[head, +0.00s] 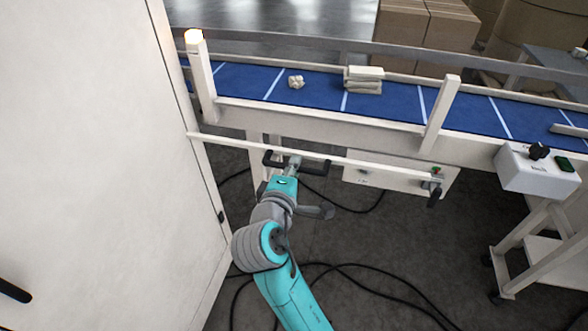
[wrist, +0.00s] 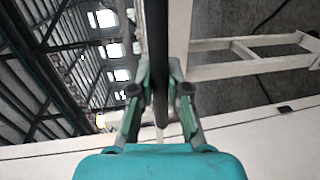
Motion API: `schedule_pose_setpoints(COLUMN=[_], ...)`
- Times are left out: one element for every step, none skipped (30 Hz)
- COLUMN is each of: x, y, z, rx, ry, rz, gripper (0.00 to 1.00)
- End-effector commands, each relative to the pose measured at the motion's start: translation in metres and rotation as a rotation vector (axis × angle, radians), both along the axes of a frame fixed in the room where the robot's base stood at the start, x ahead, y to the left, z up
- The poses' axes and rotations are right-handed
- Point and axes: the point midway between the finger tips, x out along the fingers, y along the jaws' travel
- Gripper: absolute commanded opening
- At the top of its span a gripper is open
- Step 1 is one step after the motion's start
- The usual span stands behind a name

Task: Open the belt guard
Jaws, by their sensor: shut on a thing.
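A long white bar (head: 375,163), which looks like the belt guard, runs along the front of the conveyor, below the blue belt (head: 315,92). A black handle (head: 316,166) is on the bar. My gripper (head: 291,164) is shut on the handle. In the wrist view, the dark handle bar (wrist: 157,50) passes between the two fingertips of my gripper (wrist: 158,92). A dark latch-like knob (head: 434,196) is near the bar's right end. My gripper hides part of the handle.
A white cabinet or door (head: 90,150) stands close on the left. A control box (head: 540,170) with a black knob is at the right. Black cables (head: 340,267) lie on the grey floor. Small pale blocks (head: 364,80) sit on the belt.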

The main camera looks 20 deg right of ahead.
Motion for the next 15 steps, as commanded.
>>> schedule_pose_setpoints(x=[0.001, 0.002, 0.002, 0.002, 0.003, 0.003, 0.003, 0.003, 0.003, 0.003, 0.003, 0.003, 0.003, 0.003, 0.003], y=[0.000, -0.001, -0.001, -0.002, -0.002, -0.002, -0.003, -0.003, -0.003, -0.003, -0.003, -0.003, -0.003, -0.003, -0.003], z=[0.012, 0.017, 0.023, 0.026, 0.030, 0.033, 0.034, 0.035, 0.035, 0.035, 0.035, 0.035, 0.035, 0.035, 0.035], rx=[0.001, 0.002, 0.001, 0.001, 0.001, 0.000, -0.001, 0.000, -0.001, -0.001, -0.001, -0.001, -0.001, -0.001, -0.001], ry=[-0.009, -0.009, -0.008, -0.008, -0.008, -0.007, -0.007, -0.006, -0.005, -0.005, -0.004, -0.005, -0.005, -0.005, -0.005], rz=[0.000, 0.001, 0.000, 0.000, 0.000, 0.000, 0.001, 0.001, 0.001, 0.001, 0.001, 0.001, 0.001, 0.001, 0.001], gripper=[0.00, 0.00, 0.00, 0.00, 0.00, 0.00, 0.00, 0.00, 0.00, 0.00, 0.00, 0.00, 0.00, 0.00, 0.00])
